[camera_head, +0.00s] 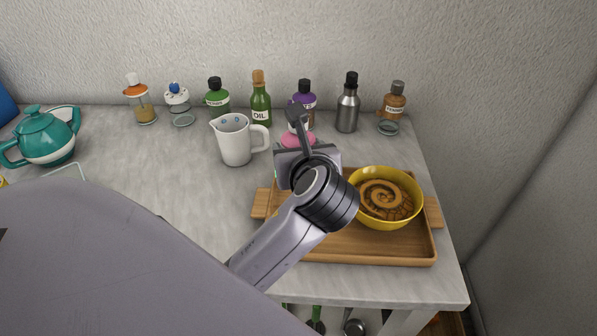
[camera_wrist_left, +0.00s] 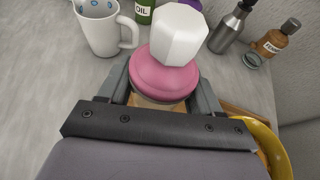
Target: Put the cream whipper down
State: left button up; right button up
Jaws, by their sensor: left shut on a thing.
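The cream whipper, with a pink rounded collar and a white faceted top, shows in the left wrist view (camera_wrist_left: 165,76) between my left gripper's fingers (camera_wrist_left: 163,92). Its lower body is mostly hidden by the gripper. My right gripper is not in view.
A yellow bowl (camera_head: 405,220) with a swirled bun sits on the tray. A white mug (camera_head: 236,148) stands left of the gripper. Several bottles, including a silver one (camera_head: 347,112), line the wall. A teal teapot (camera_head: 47,137) is far left. The counter (camera_head: 150,175) left of the mug is clear.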

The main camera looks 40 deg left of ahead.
pick_arm(q)
notch_tip(320, 180, down, 5)
jog(key=shift+r+b, duration=0.15)
jog(key=shift+b, duration=0.3)
jog(key=shift+f, duration=0.2)
jog(key=o, duration=1.1)
jog(key=shift+o, duration=0.2)
